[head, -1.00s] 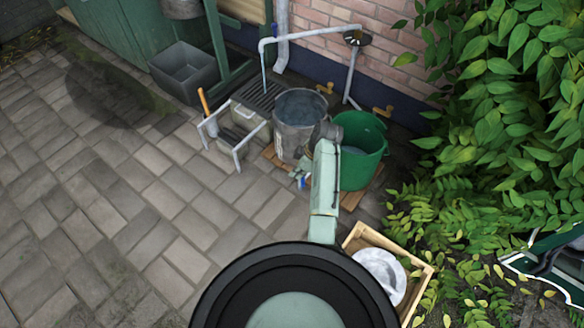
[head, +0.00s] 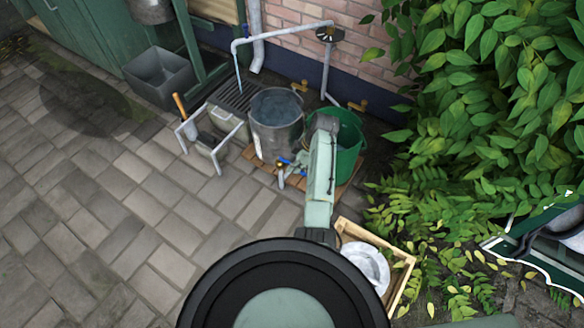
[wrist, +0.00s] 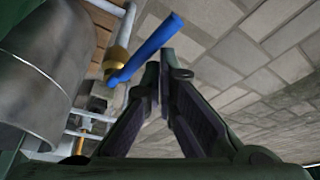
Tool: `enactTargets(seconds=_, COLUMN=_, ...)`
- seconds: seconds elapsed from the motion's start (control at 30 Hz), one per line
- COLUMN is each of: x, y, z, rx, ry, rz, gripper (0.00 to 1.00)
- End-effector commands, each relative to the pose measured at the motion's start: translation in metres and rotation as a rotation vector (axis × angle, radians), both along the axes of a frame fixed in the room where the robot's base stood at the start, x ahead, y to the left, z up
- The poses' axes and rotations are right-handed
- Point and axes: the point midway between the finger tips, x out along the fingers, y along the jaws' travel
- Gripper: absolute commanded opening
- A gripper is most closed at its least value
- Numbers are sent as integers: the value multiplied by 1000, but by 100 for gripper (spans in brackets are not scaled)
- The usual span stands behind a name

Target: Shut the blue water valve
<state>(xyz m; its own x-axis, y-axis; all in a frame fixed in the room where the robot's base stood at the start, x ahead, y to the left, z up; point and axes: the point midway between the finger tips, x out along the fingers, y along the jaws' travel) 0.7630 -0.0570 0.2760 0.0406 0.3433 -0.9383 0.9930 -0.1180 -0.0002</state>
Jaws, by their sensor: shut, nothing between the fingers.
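The blue valve lever (wrist: 147,48) is attached to a brass valve fitting (wrist: 117,55) in the wrist view and slants across the picture's upper middle. In the head view the blue lever (head: 286,161) shows low on the front of the metal churn (head: 276,124), with a brass part near it. The churn's side (wrist: 40,75) also fills the left of the wrist view. My gripper (wrist: 160,63) is shut and empty, its fingertips close beside the lever, on its lower right; I cannot tell whether they touch. In the head view my arm hides most of the gripper.
A green bucket (head: 350,140) stands right of the churn, partly behind my arm. A white metal frame (head: 216,160) and a grey bin (head: 160,78) are to the left. A wooden crate (head: 402,288) and leafy bushes are at the right. Paving at left is open.

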Motion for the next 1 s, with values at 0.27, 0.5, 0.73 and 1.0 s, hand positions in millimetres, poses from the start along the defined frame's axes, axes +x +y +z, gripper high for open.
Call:
enactTargets(seconds=0.27, x=2, y=-3, z=0, rx=0, ry=-1, rz=-1, gripper=0)
enactTargets(seconds=0.5, x=3, y=-3, z=0, rx=0, ry=-1, rz=-1, gripper=0)
enactTargets(seconds=0.73, x=3, y=-3, z=0, rx=0, ry=-1, rz=0, gripper=0)
enactTargets(seconds=1.0, x=3, y=11, z=5, rx=0, ry=0, rz=2, gripper=0)
